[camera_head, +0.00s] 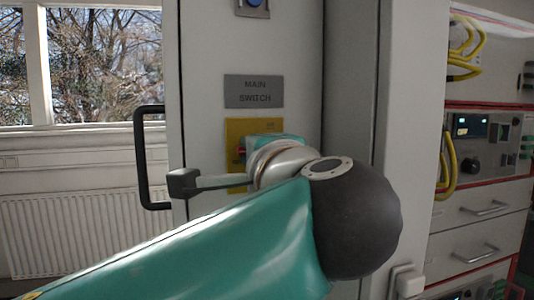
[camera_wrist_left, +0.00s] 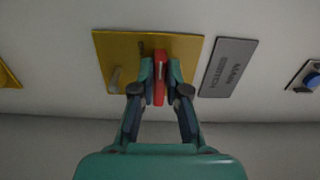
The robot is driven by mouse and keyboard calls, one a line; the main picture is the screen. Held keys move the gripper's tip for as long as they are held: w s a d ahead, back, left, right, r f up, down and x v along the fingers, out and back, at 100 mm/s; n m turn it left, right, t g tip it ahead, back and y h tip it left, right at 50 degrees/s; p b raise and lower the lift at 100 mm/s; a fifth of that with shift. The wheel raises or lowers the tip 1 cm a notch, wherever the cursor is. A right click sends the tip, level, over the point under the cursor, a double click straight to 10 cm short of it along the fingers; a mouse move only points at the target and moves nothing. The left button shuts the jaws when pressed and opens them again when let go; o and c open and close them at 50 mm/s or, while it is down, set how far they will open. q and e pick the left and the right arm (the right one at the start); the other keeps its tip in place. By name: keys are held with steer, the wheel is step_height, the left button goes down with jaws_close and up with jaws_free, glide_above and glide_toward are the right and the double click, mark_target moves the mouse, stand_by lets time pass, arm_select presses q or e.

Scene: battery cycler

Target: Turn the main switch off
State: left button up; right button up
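The main switch has a red handle (camera_wrist_left: 159,82) on a yellow plate (camera_wrist_left: 193,46). In the left wrist view the handle runs up and down the picture, between the two fingertips of my left gripper (camera_wrist_left: 160,76). Both fingers appear to press against its sides. In the head view the yellow plate (camera_head: 236,130) sits below the grey MAIN SWITCH label (camera_head: 254,91). My left arm and wrist cover most of the plate there, and only a small bit of red (camera_head: 241,153) shows. The label also shows in the left wrist view (camera_wrist_left: 228,67). My right gripper is in neither view.
A blue button (camera_head: 255,3) is above the label. A black door handle (camera_head: 142,160) stands at the cabinet's left edge. A rack with yellow cables (camera_head: 448,160) is at the right. A radiator (camera_head: 70,230) is below the window at left.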

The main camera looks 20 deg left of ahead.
arm_select(q)
steer(key=o, duration=0.5)
steer(key=shift+f, duration=0.15)
steer(key=shift+c, duration=0.2)
steer(key=shift+s, duration=0.1)
steer(key=v, duration=1.1)
steer(key=shift+s+d, duration=0.25)
steer(key=shift+f, duration=0.1)
